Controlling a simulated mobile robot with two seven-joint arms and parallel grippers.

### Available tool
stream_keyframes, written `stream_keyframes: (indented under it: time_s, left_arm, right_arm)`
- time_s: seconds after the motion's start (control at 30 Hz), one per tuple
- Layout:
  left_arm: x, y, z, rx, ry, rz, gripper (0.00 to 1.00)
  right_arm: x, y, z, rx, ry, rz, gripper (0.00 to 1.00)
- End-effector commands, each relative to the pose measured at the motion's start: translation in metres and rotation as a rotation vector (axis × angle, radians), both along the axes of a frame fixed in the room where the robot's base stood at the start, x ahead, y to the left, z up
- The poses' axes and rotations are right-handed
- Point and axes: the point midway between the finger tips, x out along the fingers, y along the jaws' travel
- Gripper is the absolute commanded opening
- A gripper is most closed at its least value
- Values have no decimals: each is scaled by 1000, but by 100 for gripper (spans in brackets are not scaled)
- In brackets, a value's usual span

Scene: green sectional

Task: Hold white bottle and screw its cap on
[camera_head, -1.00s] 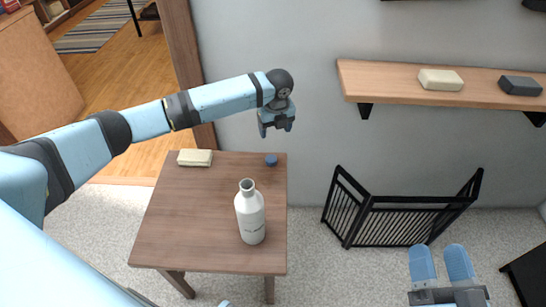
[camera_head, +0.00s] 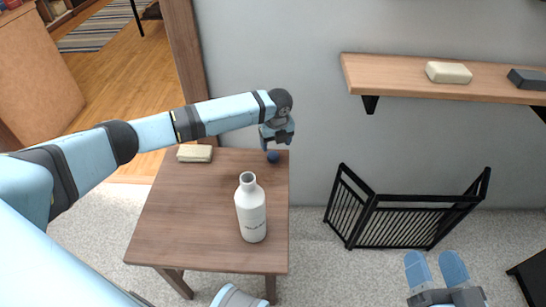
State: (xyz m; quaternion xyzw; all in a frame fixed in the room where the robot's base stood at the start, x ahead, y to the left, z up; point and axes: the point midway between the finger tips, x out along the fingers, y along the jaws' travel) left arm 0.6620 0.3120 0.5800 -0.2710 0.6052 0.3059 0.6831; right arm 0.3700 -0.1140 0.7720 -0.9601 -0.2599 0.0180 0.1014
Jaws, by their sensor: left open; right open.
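The white bottle (camera_head: 251,212) stands upright and uncapped on a small brown wooden table (camera_head: 180,220), toward its right front side. The blue cap (camera_head: 273,157) lies on the table's back right corner, partly hidden by my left gripper. My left gripper (camera_head: 277,146) points down right above the cap, open, with its fingertips close to it; whether they touch it I cannot tell. My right gripper (camera_head: 437,268) is open and empty at the bottom right, over the floor and away from the table.
A cream bar (camera_head: 195,153) lies on the table's back left corner. A wall shelf (camera_head: 400,84) at upper right holds a cream block (camera_head: 448,72) and a dark block (camera_head: 528,79). A black folding gate (camera_head: 400,215) stands on the carpet below. The table's left half is mostly clear.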

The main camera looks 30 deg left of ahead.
Motion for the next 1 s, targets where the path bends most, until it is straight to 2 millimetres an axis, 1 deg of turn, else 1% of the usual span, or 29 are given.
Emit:
stream_keyframes:
  time_s: [0.07, 0.13, 0.3, 0.4, 0.5, 0.83, 0.87, 0.9, 0.97, 1.0]
  left_arm:
    - [-1, 0, -2, 0, 0, 0, 69]
    - [-2, 1, -11, 1, 1, 0, 69]
    - [-8, 4, -40, 1, 1, 1, 69]
    - [-7, 5, -49, 1, 1, 1, 69]
    - [-6, 5, -53, 0, 0, 1, 69]
    - [-6, 5, -52, 1, -1, 1, 69]
    - [-6, 5, -52, 0, 0, 1, 64]
    - [-6, 5, -52, 1, -1, 1, 55]
    - [-6, 5, -52, 1, -1, 1, 41]
    - [-6, 5, -52, 1, -1, 1, 32]
  right_arm:
    - [0, 0, -2, -1, 2, 0, 58]
    - [0, 0, -9, -6, 13, 5, 58]
    - [-1, 2, -38, -49, 87, 33, 58]
    - [1, 2, -41, -67, 91, 40, 58]
    - [1, 2, -43, -77, 96, 43, 58]
    - [1, 2, -42, -78, 97, 44, 58]
    - [1, 2, -42, -78, 97, 44, 58]
    - [1, 2, -42, -78, 97, 44, 58]
    - [1, 2, -42, -78, 97, 44, 58]
    - [1, 2, -42, -77, 96, 42, 58]
